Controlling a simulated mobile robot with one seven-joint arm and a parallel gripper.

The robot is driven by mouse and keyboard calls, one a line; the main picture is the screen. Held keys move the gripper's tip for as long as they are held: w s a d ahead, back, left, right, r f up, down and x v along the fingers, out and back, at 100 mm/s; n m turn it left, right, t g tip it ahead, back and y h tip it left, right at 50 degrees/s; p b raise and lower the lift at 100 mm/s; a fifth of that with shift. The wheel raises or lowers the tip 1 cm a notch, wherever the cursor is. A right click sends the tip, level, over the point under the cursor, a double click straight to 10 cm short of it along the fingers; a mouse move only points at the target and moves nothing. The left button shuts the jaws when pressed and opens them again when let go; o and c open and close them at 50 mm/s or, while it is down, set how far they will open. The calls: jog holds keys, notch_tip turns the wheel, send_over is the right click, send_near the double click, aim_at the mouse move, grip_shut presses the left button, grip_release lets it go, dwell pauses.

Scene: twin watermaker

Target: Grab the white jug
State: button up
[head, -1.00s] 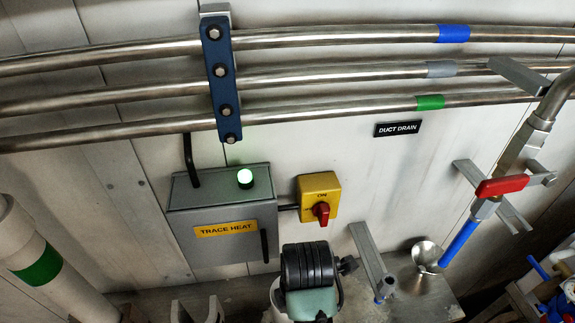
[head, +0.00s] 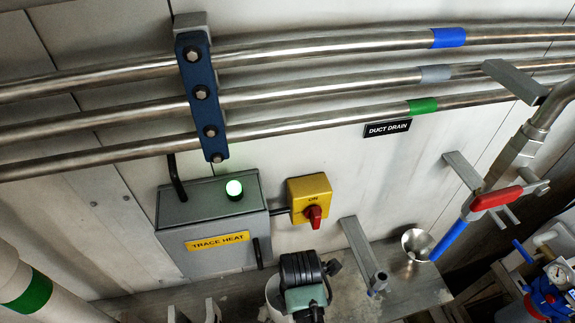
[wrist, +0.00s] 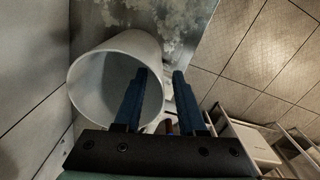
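The white jug (wrist: 113,62) shows in the wrist view as a wide round mouth, left of centre, on a grey worn surface. My gripper (wrist: 161,74) is open, with two blue fingers. The left finger shows across the jug's mouth and the right finger just outside its right side. I cannot tell how deep the fingers reach or whether they touch it. In the head view a strip of the jug (head: 272,292) shows left of my wrist, which hides most of it and my fingertips.
A grey trace heat box (head: 208,238) and yellow switch (head: 309,198) are on the wall behind. A metal bracket (head: 362,255) and funnel (head: 416,243) stand right of my wrist. A drain pipe with a red-handled valve (head: 497,198) is further right.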

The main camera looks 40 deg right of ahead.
jog(key=shift+f+p, duration=0.3)
jog(key=shift+f, duration=1.65)
jog(key=shift+a, duration=0.1)
grip_shut()
jog(key=shift+s, duration=0.15)
